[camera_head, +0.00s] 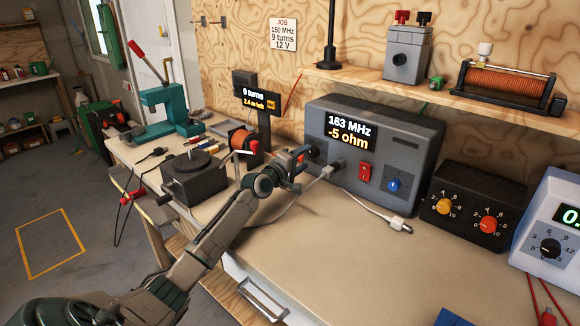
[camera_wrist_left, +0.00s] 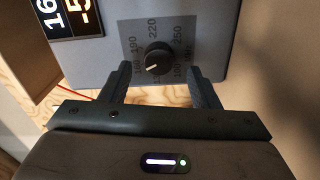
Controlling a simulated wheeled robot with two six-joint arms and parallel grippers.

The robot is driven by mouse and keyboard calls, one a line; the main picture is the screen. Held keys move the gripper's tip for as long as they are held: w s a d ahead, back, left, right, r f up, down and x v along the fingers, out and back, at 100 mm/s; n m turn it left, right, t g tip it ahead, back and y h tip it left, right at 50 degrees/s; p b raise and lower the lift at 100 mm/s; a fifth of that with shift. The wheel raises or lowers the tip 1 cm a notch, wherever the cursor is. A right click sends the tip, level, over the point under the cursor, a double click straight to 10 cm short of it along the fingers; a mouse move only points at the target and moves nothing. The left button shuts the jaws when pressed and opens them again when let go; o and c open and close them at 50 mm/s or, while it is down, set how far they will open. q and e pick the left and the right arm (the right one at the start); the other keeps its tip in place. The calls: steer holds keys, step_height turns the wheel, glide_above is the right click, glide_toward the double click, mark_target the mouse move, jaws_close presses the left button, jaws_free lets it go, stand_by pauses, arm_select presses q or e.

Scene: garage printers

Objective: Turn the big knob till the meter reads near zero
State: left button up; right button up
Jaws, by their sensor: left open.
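The grey meter box (camera_head: 375,150) stands against the back wall. Its display (camera_head: 350,131) reads 163 MHz and -5 ohm. The big black knob (camera_wrist_left: 158,58) shows in the left wrist view, on the box's face inside a ring of printed numbers. Its white pointer mark points to the lower left. My left gripper (camera_head: 302,156) is at the left part of the box's front. In the left wrist view its open fingers (camera_wrist_left: 160,78) lie to either side of the knob, with gaps; I see no contact. In the head view the gripper partly covers the knob area. My right gripper is not in view.
A white cable plug (camera_head: 400,225) lies on the bench in front.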

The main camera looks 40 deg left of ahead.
arm_select(q)
steer(key=s+p, duration=0.1)
steer(key=s, duration=0.7)
steer(key=shift+s+a+p, duration=0.3)
steer(key=shift+p, duration=0.05)
